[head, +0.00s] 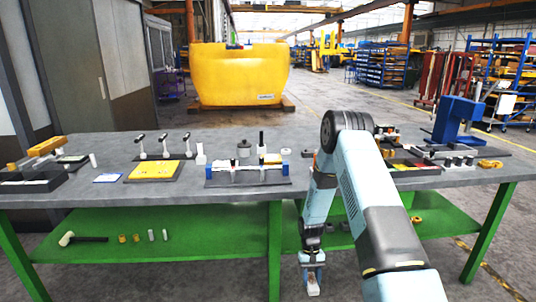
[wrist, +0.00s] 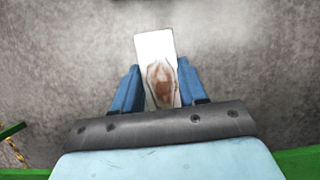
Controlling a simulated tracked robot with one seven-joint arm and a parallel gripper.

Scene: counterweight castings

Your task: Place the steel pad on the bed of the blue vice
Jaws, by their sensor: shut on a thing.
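My gripper (head: 313,268) hangs low in front of the table, below the tabletop. It is shut on a pale, flat rectangular piece with a brown patch, which looks like the steel pad (head: 313,289). In the wrist view the pad (wrist: 154,46) sticks out beyond the two blue fingers (wrist: 157,88), with floor behind it. A tall blue tool (head: 459,122) stands at the table's right end. A low fixture with blue end blocks (head: 286,169) is at the middle front. I cannot tell for certain which is the blue vice; its bed is not clear.
The grey tabletop (head: 130,191) carries a yellow plate (head: 155,171), a dark tray (head: 30,184) and several small parts. A green lower shelf (head: 190,241) holds a mallet (head: 80,239). My arm hides part of the table's right half. The table's front edge lies above my gripper.

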